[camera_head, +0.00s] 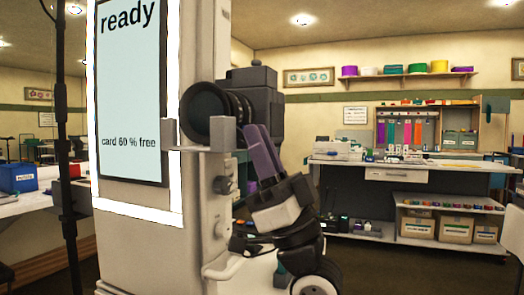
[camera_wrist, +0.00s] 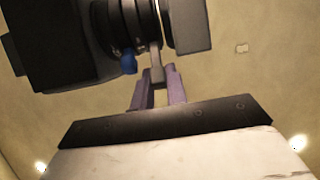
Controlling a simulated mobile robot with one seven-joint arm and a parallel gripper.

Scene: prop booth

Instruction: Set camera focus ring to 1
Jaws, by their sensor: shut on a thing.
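The black camera (camera_head: 252,78) is mounted at the side of a white pillar, with its round lens (camera_head: 205,108) facing left. In the wrist view the camera body (camera_wrist: 60,45) is at upper left, and the ringed lens barrel (camera_wrist: 125,25) is beside it. A grey lever (camera_wrist: 156,66) hangs down from the barrel's ring. My gripper (camera_wrist: 160,76) has its purple fingers shut on the lever's lower end. In the head view my gripper (camera_head: 258,132) reaches up from below to the lens, and the lever is hidden. I cannot read any ring marks.
A blue knob (camera_wrist: 129,65) sticks out just left of the lever. A grey block (camera_wrist: 187,25) lies close on the right. The pillar's screen (camera_head: 132,85) reads "ready" and "card 60 % free". A dark stand pole (camera_head: 65,130) is at left; a workbench (camera_head: 410,163) is behind.

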